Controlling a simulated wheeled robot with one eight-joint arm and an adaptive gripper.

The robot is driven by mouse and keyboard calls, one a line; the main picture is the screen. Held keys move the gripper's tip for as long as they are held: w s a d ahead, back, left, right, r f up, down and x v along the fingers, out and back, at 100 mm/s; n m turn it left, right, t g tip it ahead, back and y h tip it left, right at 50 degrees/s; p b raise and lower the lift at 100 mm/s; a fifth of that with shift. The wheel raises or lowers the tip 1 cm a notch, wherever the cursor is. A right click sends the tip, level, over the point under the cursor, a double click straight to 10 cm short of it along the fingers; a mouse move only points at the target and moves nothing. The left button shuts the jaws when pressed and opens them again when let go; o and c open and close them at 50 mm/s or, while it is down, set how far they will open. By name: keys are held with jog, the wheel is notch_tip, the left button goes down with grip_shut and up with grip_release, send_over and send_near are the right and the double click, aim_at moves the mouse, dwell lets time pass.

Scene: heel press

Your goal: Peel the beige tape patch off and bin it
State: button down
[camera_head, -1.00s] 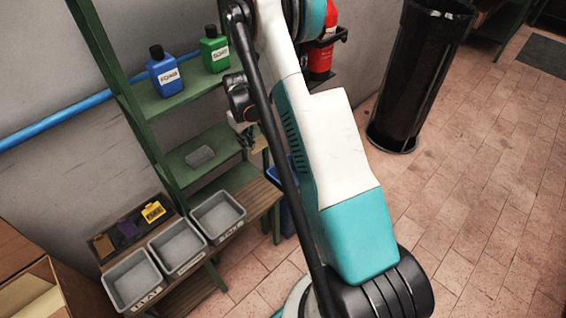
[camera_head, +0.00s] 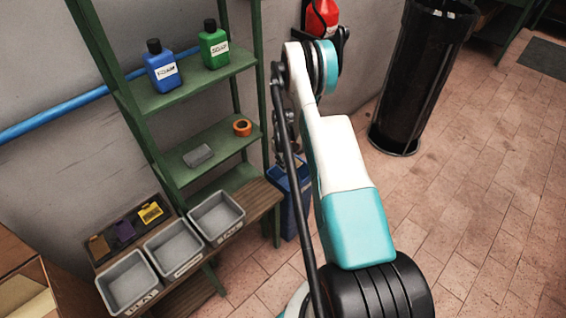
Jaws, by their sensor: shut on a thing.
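My gripper (camera_head: 294,158) is mostly hidden behind my own forearm, and only a small dark part of it shows above the blue bin. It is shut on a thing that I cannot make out. I cannot pick out the beige tape patch in the head view. The blue bin (camera_head: 279,190) stands on the floor to the right of the wooden bench, partly covered by my arm. A tall black bin (camera_head: 420,80) stands farther right against the wall.
A green shelf (camera_head: 160,100) holds a blue bottle (camera_head: 162,68), a green bottle (camera_head: 213,45), an orange tape roll (camera_head: 242,128) and a grey block (camera_head: 198,155). Grey trays (camera_head: 128,281) line the bench (camera_head: 262,200). A red extinguisher (camera_head: 321,18) hangs on the wall.

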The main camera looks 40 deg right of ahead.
jog(key=shift+f+b, duration=2.1)
jog(key=shift+f, duration=4.1)
jog(key=c, duration=1.7)
grip_release()
jog(key=shift+o, duration=0.2)
jog(key=o, duration=0.4)
jog(key=shift+a, duration=0.1)
jog(key=shift+c, duration=0.3)
jog(key=shift+r, duration=0.1)
